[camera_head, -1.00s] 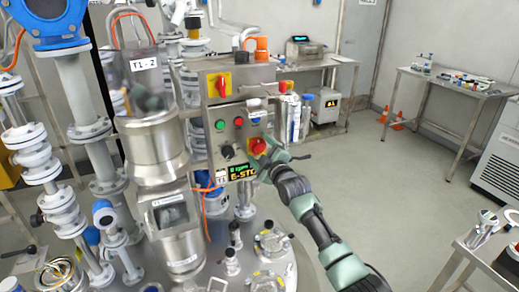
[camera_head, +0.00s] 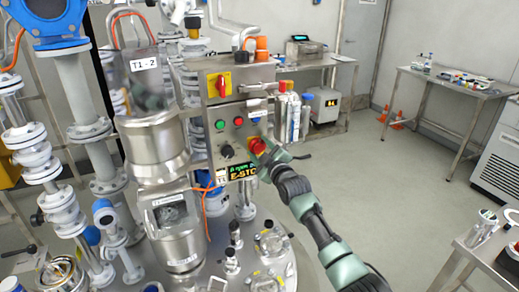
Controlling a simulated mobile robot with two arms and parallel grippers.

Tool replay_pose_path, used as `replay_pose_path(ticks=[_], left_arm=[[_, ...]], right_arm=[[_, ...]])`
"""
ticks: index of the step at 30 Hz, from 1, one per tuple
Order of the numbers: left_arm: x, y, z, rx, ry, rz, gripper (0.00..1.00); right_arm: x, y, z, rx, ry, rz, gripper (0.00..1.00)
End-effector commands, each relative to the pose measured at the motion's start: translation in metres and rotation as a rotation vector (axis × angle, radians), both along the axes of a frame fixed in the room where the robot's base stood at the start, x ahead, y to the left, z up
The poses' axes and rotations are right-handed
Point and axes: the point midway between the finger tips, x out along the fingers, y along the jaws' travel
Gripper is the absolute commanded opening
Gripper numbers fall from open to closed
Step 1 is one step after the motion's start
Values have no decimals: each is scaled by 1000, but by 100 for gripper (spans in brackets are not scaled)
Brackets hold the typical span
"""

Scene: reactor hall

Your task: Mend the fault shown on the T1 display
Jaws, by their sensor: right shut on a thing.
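The T1 display (camera_head: 240,170) is a small dark screen at the foot of a steel control panel (camera_head: 214,112), and it reads "E-STO" below a green rpm line; its right end is hidden by my arm. A red mushroom button (camera_head: 257,146) on a yellow backing sits just above the display's right end. My right gripper (camera_head: 266,152) reaches in from the lower right and is shut on this red button. The fingertips are small and partly hidden. My left gripper is not in view.
The panel also bears a red-yellow switch (camera_head: 219,84), a green button (camera_head: 220,125), a small red button (camera_head: 238,121) and a black knob (camera_head: 227,151). Steel vessels and pipes crowd the left. The floor (camera_head: 400,185) on the right is clear, between steel tables.

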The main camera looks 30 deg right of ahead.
Motion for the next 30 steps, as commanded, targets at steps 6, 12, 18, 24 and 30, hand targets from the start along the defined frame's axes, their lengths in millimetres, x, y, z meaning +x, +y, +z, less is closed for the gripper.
replay_pose_path(ticks=[6, 12, 18, 24, 30], left_arm=[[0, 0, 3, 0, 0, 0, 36], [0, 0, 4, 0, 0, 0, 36], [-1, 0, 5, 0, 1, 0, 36], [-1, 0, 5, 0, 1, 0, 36], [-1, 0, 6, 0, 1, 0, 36]], right_arm=[[0, 0, 0, 185, -8, 0, 11], [0, -1, -1, 350, -16, -1, 11], [0, -1, -1, 479, -24, -1, 11], [0, -1, -1, 562, -29, -1, 11], [0, -2, -1, 601, -31, -1, 11]])
